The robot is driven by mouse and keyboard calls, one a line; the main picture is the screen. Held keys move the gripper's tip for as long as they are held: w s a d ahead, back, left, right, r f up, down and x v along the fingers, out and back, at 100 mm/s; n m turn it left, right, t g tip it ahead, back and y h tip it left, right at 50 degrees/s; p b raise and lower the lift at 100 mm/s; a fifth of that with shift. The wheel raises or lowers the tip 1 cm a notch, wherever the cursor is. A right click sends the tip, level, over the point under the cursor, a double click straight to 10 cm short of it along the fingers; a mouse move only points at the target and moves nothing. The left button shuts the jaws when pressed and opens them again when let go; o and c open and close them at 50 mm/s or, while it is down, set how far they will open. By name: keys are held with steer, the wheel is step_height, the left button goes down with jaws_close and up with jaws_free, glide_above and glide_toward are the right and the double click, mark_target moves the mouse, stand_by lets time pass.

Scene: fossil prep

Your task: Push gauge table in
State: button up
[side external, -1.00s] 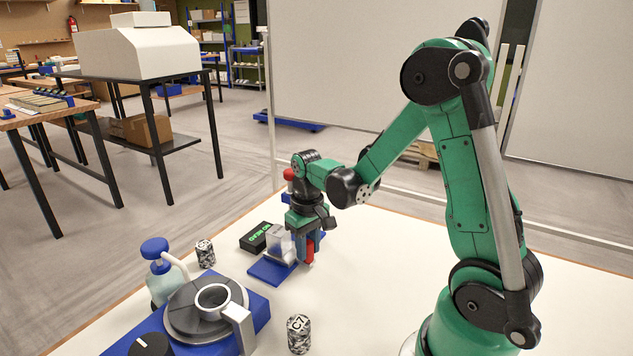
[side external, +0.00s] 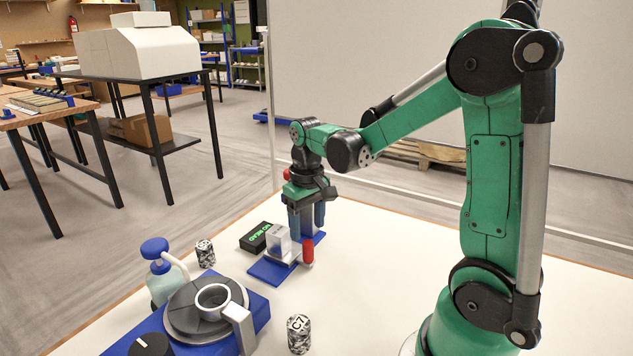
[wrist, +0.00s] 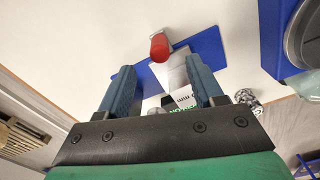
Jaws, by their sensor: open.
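The gauge has a blue base (side external: 266,271) with a silver sliding table (side external: 291,256), a pale block (side external: 278,240) and an upright red handle (side external: 308,253) at the table's near right corner. In the wrist view the red handle (wrist: 159,47) stands past my fingertips, apart from them. The blue base (wrist: 209,47) also shows there. My gripper (side external: 307,232) is open, pointing down behind the handle over the far end of the gauge. In the wrist view my gripper (wrist: 161,68) has nothing between its fingers. They partly hide the gauge.
A black display box (side external: 256,237) with green lettering stands behind the gauge. The white tabletop right of the gauge is clear.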

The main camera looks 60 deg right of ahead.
steer(key=shift+r, duration=0.1)
steer(key=shift+c, duration=1.3)
steer(key=shift+a+r+n, duration=0.1)
steer(key=shift+a+n, duration=0.15)
steer(key=shift+n, duration=0.15)
steer(key=c, duration=0.3)
steer(key=a+n, duration=0.1)
steer(key=n, duration=0.2)
steer(key=a+r+n+h, duration=0.1)
steer(key=a+n, duration=0.1)
steer(key=n, duration=0.1)
steer(key=w+a+r+n+h, duration=0.1)
steer(key=a+n, duration=0.1)
steer(key=n, duration=0.1)
steer(key=shift+a+n+g, duration=0.25)
steer(key=shift+n+g, duration=0.05)
steer(key=shift+g, duration=0.1)
jaws_close()
steer(key=n+h, duration=0.2)
steer(key=n, duration=0.8)
glide_toward(305, 265)
steer(key=a+f, duration=0.1)
steer(key=f, duration=0.1)
steer(key=a+f, duration=0.1)
steer(key=f, duration=0.1)
steer(key=shift+a, duration=0.35)
steer(key=d, duration=0.2)
steer(key=shift+s+d, duration=0.2)
steer(key=shift+d, duration=0.8)
